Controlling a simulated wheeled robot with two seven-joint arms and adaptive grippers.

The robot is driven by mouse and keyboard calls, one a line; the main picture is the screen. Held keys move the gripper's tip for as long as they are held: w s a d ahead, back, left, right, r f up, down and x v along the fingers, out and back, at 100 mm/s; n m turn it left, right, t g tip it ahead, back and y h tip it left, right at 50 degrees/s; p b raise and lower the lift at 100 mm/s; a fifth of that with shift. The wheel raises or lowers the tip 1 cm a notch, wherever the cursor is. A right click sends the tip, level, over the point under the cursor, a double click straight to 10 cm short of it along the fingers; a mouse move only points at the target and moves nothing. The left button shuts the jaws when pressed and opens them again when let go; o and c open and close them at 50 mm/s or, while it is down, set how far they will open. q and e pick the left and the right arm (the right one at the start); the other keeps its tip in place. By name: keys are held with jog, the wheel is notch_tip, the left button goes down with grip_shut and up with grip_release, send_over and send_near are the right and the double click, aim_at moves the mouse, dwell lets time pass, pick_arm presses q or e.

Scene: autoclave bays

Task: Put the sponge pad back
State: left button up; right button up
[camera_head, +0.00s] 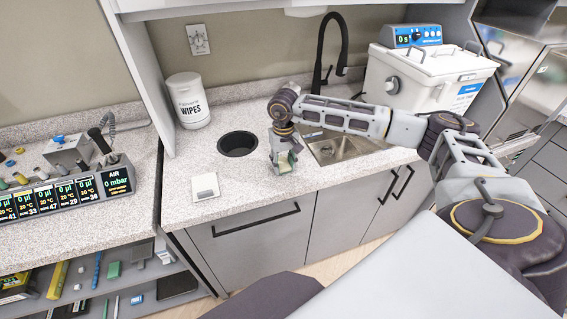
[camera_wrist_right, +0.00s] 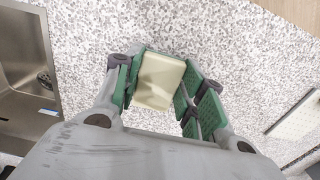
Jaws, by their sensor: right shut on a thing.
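The sponge pad (camera_wrist_right: 161,80) is a pale cream-yellow block in the right wrist view. My right gripper (camera_wrist_right: 158,84) is shut on it, with green finger pads on both sides of the block. In the head view my right gripper (camera_head: 284,164) points down over the countertop, between the round black opening and the sink. The pad is too small there to make out clearly between the fingers, and I cannot tell if it touches the counter. My left gripper is not in view.
A flat white item (camera_head: 205,187) lies left of my gripper near the counter's front edge. Around are a round black opening (camera_head: 238,144), a wipes tub (camera_head: 188,101), a sink (camera_head: 345,150) with a black tap (camera_head: 327,50), and a white bath unit (camera_head: 425,75). The front counter is mostly clear.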

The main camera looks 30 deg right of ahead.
aim_at(283, 165)
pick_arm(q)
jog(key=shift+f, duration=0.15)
pick_arm(e)
jog(key=shift+f, duration=0.15)
jog(key=o, duration=0.8)
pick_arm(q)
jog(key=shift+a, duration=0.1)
pick_arm(e)
jog(key=shift+o, duration=0.5)
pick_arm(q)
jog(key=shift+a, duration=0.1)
pick_arm(e)
jog(key=shift+r, duration=0.3)
pick_arm(q)
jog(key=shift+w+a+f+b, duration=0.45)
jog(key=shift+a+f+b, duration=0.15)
jog(key=shift+b, duration=0.1)
pick_arm(e)
notch_tip(283, 165, up, 12)
jog(key=shift+f, duration=0.15)
